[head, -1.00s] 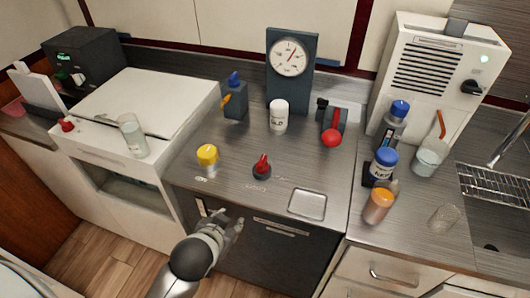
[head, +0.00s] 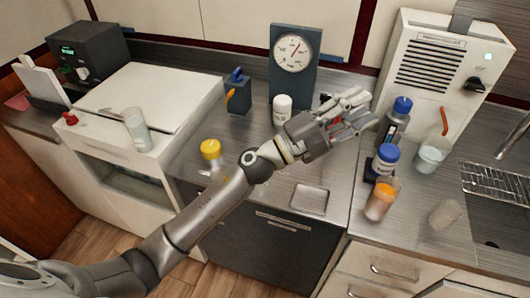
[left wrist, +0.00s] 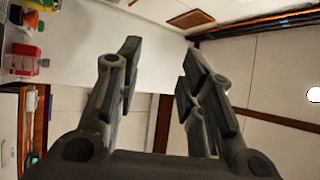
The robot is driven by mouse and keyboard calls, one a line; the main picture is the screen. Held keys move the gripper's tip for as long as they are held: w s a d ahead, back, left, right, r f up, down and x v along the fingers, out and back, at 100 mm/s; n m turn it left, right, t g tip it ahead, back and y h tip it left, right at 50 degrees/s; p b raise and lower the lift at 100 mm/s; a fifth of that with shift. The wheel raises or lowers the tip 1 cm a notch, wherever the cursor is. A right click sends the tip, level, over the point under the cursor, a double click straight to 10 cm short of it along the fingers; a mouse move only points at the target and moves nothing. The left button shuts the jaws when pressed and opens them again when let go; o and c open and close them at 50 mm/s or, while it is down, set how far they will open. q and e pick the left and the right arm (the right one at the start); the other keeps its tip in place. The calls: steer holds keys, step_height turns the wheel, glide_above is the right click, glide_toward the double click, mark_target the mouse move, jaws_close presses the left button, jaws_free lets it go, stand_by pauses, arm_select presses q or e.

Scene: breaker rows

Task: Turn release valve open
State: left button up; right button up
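My left gripper (head: 360,110) reaches over the counter, above the spot of the red-ball lever device, which it almost wholly hides. In the left wrist view its two fingers (left wrist: 155,75) are apart with nothing between them. A yellow-capped knob (head: 210,150) stands at the counter's front left, close to my forearm. A dark block with an orange lever and blue top (head: 238,95) stands behind it. A round gauge (head: 292,48) stands on a dark panel at the back. I cannot tell which part is the release valve.
A white-capped bottle (head: 282,108) stands beside my gripper. To the right are blue-capped bottles (head: 402,106), an orange-lidded jar (head: 381,200) and a beaker with an orange straw (head: 432,154). A shallow metal tray (head: 309,198) lies at the front. The sink rack (head: 495,183) is far right.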

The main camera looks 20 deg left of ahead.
arm_select(q)
steer(key=s+d+f+m+g+y, duration=0.2)
steer(key=d+f+m+g+y, duration=0.25)
steer(key=f+m+g, duration=0.7)
steer(key=w+a+n+g+y, duration=0.1)
steer(key=w+a+y, duration=0.2)
steer(key=a+y, duration=0.65)
steer(key=w+a+g+y, duration=0.1)
steer(key=w+a+y, duration=0.25)
steer(key=a, duration=1.15)
steer(key=shift+y, duration=0.45)
step_height(320, 180, down, 12)
steer(key=shift+d+r+p, duration=0.15)
steer(key=shift+r+p, duration=0.05)
steer(key=shift+p, duration=1.05)
steer(key=shift+c, duration=0.3)
jaws_close()
